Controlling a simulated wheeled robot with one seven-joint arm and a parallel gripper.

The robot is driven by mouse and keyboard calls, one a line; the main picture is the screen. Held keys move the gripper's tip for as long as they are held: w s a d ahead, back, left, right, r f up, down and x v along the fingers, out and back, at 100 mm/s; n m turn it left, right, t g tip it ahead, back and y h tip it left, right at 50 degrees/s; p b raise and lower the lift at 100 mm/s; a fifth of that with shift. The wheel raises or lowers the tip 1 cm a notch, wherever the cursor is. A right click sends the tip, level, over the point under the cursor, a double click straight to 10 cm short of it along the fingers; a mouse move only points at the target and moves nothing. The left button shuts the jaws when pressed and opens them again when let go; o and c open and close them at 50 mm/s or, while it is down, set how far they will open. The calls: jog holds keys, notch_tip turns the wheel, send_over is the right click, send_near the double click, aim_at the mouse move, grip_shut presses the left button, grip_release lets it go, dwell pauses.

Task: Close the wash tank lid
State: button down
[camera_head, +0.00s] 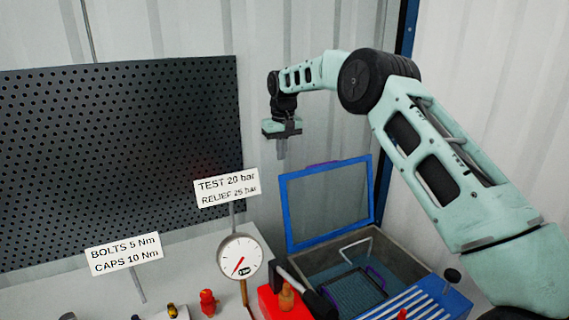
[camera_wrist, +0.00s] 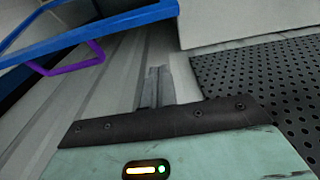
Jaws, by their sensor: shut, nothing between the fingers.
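The wash tank lid (camera_head: 330,206) is a blue-framed grey panel. It stands open and nearly upright at the back of the wash tank (camera_head: 302,263), with a purple handle (camera_head: 322,164) on its top edge. My gripper (camera_head: 281,150) points down, shut and empty, above and left of the lid's top left corner, apart from it. In the wrist view my gripper's fingers (camera_wrist: 155,88) are together with nothing between them. The lid's blue frame (camera_wrist: 110,22) crosses the upper left there, with its purple handle (camera_wrist: 68,66) below it.
A basket with purple handles (camera_head: 377,275) sits inside the open tank. A red box with dark-handled tools (camera_head: 268,300), a pressure gauge (camera_head: 239,257) and sign cards (camera_head: 227,188) stand left of the tank. A black pegboard (camera_head: 120,160) fills the back left; my arm spans the right.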

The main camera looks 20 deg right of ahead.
jog(key=shift+s+f+p, duration=1.45)
jog(key=shift+s+f, duration=0.2)
jog(key=shift+s, duration=0.15)
jog(key=shift+s+b, duration=0.1)
jog(key=shift+b, duration=0.2)
